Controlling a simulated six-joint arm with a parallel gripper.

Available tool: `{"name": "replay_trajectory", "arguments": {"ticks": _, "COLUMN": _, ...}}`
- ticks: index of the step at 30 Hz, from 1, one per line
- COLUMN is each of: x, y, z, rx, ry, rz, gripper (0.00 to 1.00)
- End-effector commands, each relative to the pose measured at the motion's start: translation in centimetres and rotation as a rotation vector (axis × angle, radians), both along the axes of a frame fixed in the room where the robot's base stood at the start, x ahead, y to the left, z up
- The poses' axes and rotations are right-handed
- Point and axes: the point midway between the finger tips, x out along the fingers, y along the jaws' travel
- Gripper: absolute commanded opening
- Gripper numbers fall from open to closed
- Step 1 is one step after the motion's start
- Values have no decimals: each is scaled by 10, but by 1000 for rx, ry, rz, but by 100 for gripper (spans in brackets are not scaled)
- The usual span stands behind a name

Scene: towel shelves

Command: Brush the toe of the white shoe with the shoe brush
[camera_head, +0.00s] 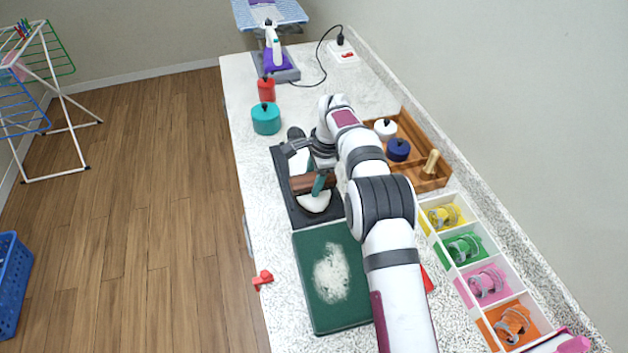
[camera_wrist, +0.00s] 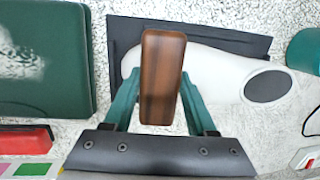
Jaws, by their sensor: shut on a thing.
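The white shoe (camera_wrist: 222,75) lies on a dark mat (camera_wrist: 240,36); its toe end is at the left in the wrist view. In the head view the shoe's toe (camera_head: 314,202) shows below the brush, and the arm hides part of the shoe. My gripper (camera_wrist: 160,95) has green fingers shut on the brown wooden shoe brush (camera_wrist: 162,60). The brush is over the toe part of the shoe; its bristles are hidden, so I cannot tell if it touches. The brush also shows in the head view (camera_head: 301,184).
A green board with a white patch (camera_head: 312,300) lies near the mat. Teal (camera_head: 266,120) and red (camera_head: 266,90) pots and an iron (camera_head: 274,48) stand farther back.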

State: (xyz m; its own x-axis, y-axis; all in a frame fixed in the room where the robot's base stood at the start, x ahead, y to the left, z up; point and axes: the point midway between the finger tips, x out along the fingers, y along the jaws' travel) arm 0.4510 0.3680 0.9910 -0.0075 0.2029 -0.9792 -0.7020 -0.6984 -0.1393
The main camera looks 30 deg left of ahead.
Motion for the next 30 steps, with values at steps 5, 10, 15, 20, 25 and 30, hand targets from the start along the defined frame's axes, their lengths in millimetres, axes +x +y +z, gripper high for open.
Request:
{"name": "replay_trajectory", "arguments": {"ticks": 5, "x": 7, "y": 7, "z": -1, "rx": 3, "ry": -8, "rz": 3, "gripper": 0}}
{"name": "replay_trajectory", "arguments": {"ticks": 10, "x": 8, "y": 8, "z": -1, "rx": 3, "ry": -10, "rz": 4, "gripper": 0}}
{"name": "replay_trajectory", "arguments": {"ticks": 15, "x": 6, "y": 6, "z": -1, "rx": 2, "ry": -9, "rz": 5, "gripper": 0}}
{"name": "replay_trajectory", "arguments": {"ticks": 20, "x": -2, "y": -1, "z": -2, "rx": 0, "ry": -5, "rz": 5, "gripper": 0}}
{"name": "replay_trajectory", "arguments": {"ticks": 25, "x": -3, "y": -3, "z": -2, "rx": 3, "ry": -7, "rz": 4, "gripper": 0}}
{"name": "replay_trajectory", "arguments": {"ticks": 30, "x": -4, "y": -3, "z": -1, "rx": 2, "ry": -6, "rz": 3, "gripper": 0}}
